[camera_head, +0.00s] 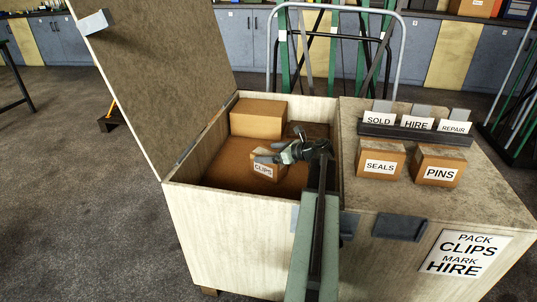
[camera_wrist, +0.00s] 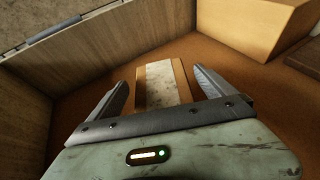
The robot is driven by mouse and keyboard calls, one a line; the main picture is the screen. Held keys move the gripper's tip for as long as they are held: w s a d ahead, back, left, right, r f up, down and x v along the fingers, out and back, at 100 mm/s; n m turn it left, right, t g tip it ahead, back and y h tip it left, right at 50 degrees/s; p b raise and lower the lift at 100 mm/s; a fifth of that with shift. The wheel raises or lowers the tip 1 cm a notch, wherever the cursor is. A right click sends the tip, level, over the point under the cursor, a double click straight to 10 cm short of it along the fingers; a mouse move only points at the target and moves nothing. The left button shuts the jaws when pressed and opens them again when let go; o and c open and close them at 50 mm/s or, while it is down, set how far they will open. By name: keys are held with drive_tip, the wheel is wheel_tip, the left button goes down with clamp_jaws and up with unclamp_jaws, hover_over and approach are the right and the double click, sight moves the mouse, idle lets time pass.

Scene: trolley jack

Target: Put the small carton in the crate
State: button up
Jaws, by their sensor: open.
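The small carton (camera_head: 263,171), labelled CLIPS, is inside the open left compartment of the pale wooden crate (camera_head: 222,222), apparently on its brown floor. My gripper (camera_head: 268,158) is open and reaches over the crate's front wall, just above the carton. In the wrist view the carton (camera_wrist: 160,88), with a pale worn strip along its top, lies between the two spread fingers of my gripper (camera_wrist: 161,80). My gripper covers part of the carton in the head view.
A larger plain carton (camera_head: 258,119) is at the compartment's back. The lid (camera_head: 155,70) stands open at left. On the right top are cartons SEALS (camera_head: 380,161) and PINS (camera_head: 440,165), and a rack (camera_head: 410,131) of SOLD, HIRE and REPAIR cards. A sign (camera_head: 465,254) reads PACK CLIPS MARK HIRE.

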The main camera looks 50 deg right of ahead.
drive_tip(key=r+p+v, duration=0.1)
drive_tip(key=p+v, duration=0.2)
drive_tip(key=v, duration=0.5)
drive_tip(key=shift+w+p, duration=0.2)
drive_tip(key=shift+p, duration=0.15)
